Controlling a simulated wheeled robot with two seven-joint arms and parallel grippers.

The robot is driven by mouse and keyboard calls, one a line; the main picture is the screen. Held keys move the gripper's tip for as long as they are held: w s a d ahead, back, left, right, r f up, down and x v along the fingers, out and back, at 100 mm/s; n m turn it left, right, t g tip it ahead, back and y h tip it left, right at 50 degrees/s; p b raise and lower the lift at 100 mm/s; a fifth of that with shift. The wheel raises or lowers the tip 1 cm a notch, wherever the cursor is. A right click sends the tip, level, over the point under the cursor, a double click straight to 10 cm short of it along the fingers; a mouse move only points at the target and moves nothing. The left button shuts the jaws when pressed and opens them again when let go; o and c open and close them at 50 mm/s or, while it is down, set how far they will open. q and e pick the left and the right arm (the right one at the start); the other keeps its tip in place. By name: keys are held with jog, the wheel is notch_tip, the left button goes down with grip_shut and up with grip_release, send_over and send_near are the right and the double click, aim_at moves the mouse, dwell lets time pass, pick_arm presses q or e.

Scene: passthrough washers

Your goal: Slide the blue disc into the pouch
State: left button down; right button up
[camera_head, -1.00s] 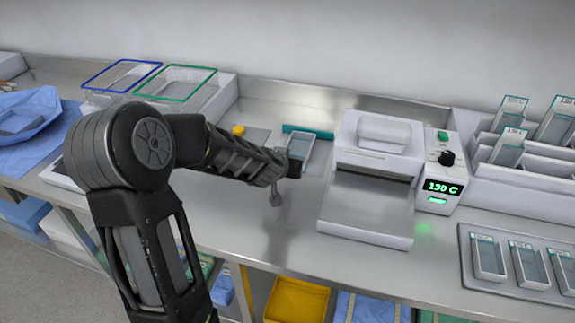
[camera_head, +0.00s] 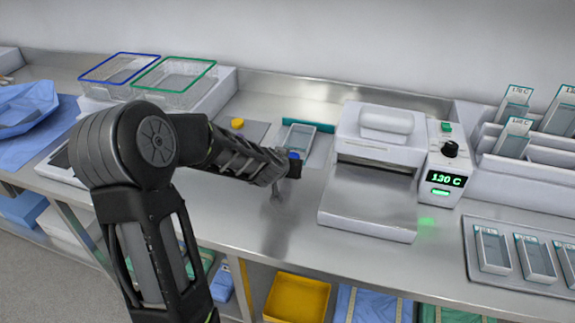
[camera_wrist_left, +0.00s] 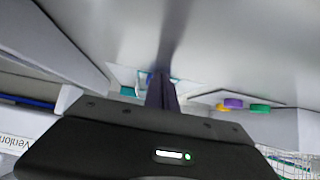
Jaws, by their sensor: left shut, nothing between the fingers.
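The clear pouch (camera_head: 300,136) lies flat on the counter, left of the sealer, with a teal bar behind it. My left gripper (camera_head: 277,193) is shut and empty, pointing down over the counter in front of the pouch. In the left wrist view its dark fingers cover part of the pouch (camera_wrist_left: 126,76) and a bluish patch beside them. My right gripper is not in view.
The white sealer (camera_head: 370,175), reading 130 C, stands right of my gripper. A yellow disc (camera_head: 237,123) lies left of the pouch; purple (camera_wrist_left: 233,103) and green (camera_wrist_left: 260,108) discs show in the wrist view. Wire baskets (camera_head: 175,78) stand at the back left.

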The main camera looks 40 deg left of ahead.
aim_at(294, 151)
pick_arm(q)
jog(key=shift+w+a+p, duration=0.35)
jog(key=shift+w+p, duration=0.2)
jog(key=shift+w, duration=0.4)
jog(key=shift+w+a+p, duration=0.4)
jog(key=shift+w+p, duration=0.2)
jog(key=shift+w, duration=0.3)
jog(key=shift+w+a+p, duration=0.35)
jog(key=shift+w+p, duration=0.2)
jog(key=shift+w, duration=0.4)
jog(key=shift+s+f+p+v, duration=0.15)
jog(key=shift+f+v, duration=0.05)
jog(key=shift+v, duration=1.25)
jog(key=shift+s+f+p+v, duration=0.1)
jog(key=shift+f+p+v, duration=0.05)
jog(key=shift+v, duration=1.3)
jog(key=shift+d, duration=0.15)
